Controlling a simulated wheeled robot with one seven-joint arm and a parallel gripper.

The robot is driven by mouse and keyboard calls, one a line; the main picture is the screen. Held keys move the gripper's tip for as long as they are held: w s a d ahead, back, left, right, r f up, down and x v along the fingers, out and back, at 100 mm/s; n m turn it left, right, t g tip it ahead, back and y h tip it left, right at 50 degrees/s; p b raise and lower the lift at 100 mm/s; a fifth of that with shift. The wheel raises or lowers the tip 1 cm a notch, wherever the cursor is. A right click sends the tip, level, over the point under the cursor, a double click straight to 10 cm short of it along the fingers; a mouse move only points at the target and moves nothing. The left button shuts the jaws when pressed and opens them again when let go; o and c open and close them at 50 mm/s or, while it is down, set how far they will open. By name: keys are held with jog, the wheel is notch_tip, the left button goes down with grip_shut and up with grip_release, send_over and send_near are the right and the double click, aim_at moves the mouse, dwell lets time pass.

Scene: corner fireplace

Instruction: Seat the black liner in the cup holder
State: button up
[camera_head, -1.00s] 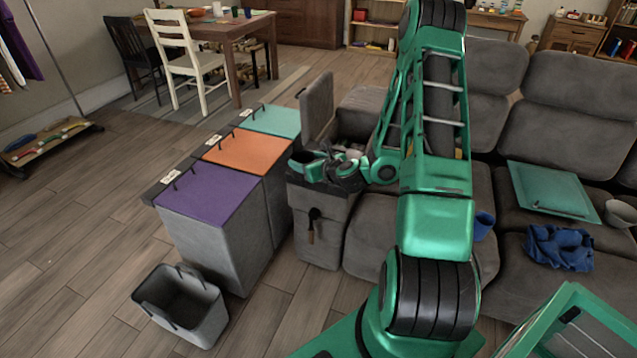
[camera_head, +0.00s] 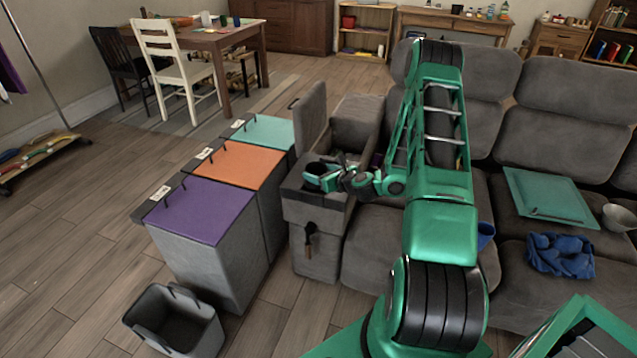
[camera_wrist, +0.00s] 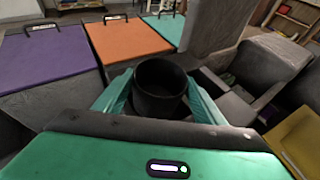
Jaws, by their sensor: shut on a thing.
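The black liner (camera_wrist: 160,88) is a dark, open-topped cup. It stands roughly upright between the two green fingers of my gripper (camera_wrist: 160,100) in the wrist view. In the head view the liner (camera_head: 316,170) shows small and dark at my gripper (camera_head: 322,180), over the top of the grey sofa armrest (camera_head: 317,210). My gripper is shut on the liner. The cup holder itself cannot be made out; my gripper and the liner cover that part of the armrest. I cannot tell whether the liner's bottom touches the armrest.
Left of the armrest stand hampers with purple (camera_head: 201,210), orange (camera_head: 238,164) and teal (camera_head: 264,131) lids. An upright grey lid panel (camera_head: 311,115) rises behind my gripper. A grey bin (camera_head: 173,322) stands on the floor. The sofa holds a teal board (camera_head: 548,195) and blue cloth (camera_head: 559,255).

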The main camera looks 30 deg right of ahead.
jog(key=f, duration=0.4)
jog(key=shift+s+d+f, duration=0.15)
jog(key=shift+d, duration=0.2)
jog(key=c, duration=0.4)
jog(key=o, duration=1.6)
